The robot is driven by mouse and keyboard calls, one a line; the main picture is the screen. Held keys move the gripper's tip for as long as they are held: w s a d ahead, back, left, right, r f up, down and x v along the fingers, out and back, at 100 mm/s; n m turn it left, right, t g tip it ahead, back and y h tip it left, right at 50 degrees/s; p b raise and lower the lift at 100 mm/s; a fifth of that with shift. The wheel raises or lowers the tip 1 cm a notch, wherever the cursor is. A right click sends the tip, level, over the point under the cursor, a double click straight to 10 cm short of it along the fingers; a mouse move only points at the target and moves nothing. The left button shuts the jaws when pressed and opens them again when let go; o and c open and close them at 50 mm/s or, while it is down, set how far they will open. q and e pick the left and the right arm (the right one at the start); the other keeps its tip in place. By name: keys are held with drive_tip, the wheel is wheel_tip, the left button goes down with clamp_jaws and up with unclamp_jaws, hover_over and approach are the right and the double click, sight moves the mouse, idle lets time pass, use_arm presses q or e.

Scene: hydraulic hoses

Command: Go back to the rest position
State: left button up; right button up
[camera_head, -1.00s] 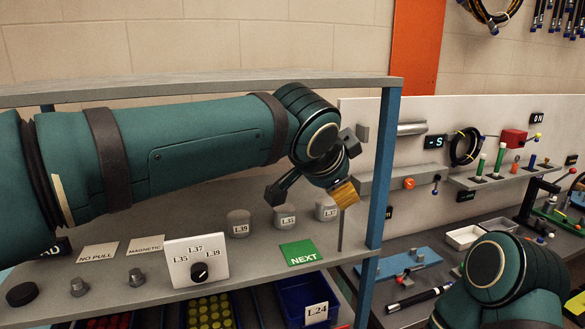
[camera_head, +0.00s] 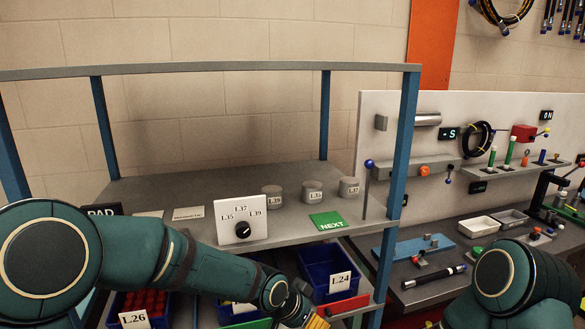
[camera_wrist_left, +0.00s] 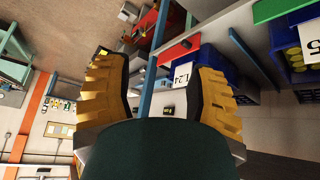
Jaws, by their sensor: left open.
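My left gripper (camera_head: 316,321) is low in the head view, at the bottom edge, in front of the shelf rack and below its upper shelf (camera_head: 290,237). Only part of its yellow-padded fingers shows there. In the left wrist view its two yellow-padded fingers (camera_wrist_left: 160,90) stand wide apart with nothing between them. My left arm (camera_head: 200,262) comes in from the left and runs across the front of the rack. My right arm (camera_head: 505,280) shows at the lower right, and its gripper is out of view.
Blue bins, one labelled L.24 (camera_head: 340,283) and one L.26 (camera_head: 134,318), sit on the lower shelf close to my left arm. A dial box (camera_head: 240,222) and grey cylinders (camera_head: 312,191) stand on the upper shelf. A blue rack post (camera_head: 403,140) rises at right, beside a workbench (camera_head: 425,270).

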use_arm(q)
drive_tip(key=s+a+f+n+b, duration=0.1)
drive_tip(key=s+a+f+n, duration=0.2)
drive_tip(key=s+f, duration=0.3)
drive_tip(key=s+a+f+n+g+y+b, duration=0.1)
drive_tip(key=s+a+f+n, duration=0.3)
drive_tip(key=f, duration=0.8)
drive_tip(key=s+a+f+n+g+b, duration=0.1)
drive_tip(key=s+a+f+n+b, duration=0.1)
drive_tip(key=s+a+f, duration=0.4)
wheel_tip(320, 180, down, 4)
drive_tip(key=shift+s+n, duration=0.8)
drive_tip(key=shift+s, duration=0.05)
use_arm(e)
wheel_tip(320, 180, down, 6)
drive_tip(key=shift+r, duration=0.15)
